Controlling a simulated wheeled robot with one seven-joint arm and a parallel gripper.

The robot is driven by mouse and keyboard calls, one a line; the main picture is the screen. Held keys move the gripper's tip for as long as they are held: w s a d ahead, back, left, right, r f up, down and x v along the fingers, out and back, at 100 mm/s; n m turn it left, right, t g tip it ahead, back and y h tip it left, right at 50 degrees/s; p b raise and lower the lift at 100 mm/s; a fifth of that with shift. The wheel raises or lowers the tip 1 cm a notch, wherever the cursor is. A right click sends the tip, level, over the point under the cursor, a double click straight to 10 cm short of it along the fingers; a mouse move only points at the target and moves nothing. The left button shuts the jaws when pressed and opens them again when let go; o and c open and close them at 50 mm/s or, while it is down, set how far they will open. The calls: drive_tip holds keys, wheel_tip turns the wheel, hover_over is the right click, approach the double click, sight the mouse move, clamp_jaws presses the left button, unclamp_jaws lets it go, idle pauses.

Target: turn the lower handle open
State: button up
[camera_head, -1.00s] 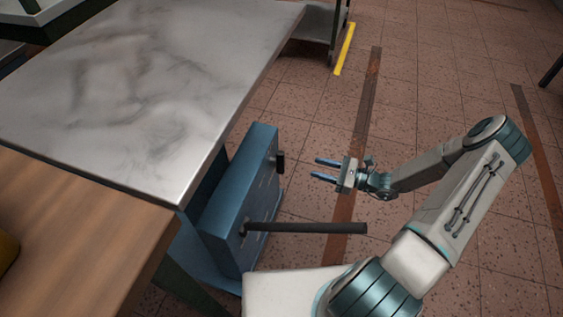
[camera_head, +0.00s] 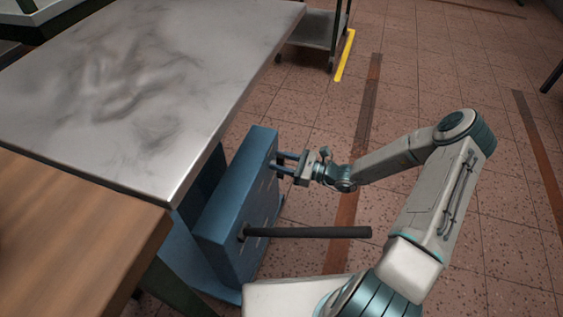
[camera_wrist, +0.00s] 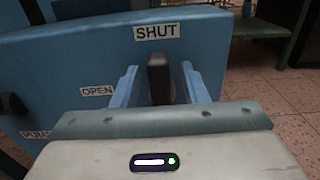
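A blue box-like unit (camera_head: 222,205) stands beside the metal table, with a lettered panel facing my arm. A short dark handle (camera_wrist: 158,78) stands out from this panel, pointing up toward a SHUT label (camera_wrist: 157,32) in the wrist view. An OPEN label (camera_wrist: 97,91) is to its left. My gripper (camera_head: 281,162) is at the panel; in the wrist view its open fingers (camera_wrist: 160,88) lie on either side of the short handle, with gaps visible. In the head view the gripper hides this handle. Whether it is the lower handle I cannot tell.
A long dark bar (camera_head: 310,232) sticks out from the panel, nearer the head camera than my gripper. The metal table (camera_head: 130,90) and a wooden top (camera_head: 75,245) are at the left. Open tiled floor (camera_head: 395,90) lies to the right.

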clamp_jaws()
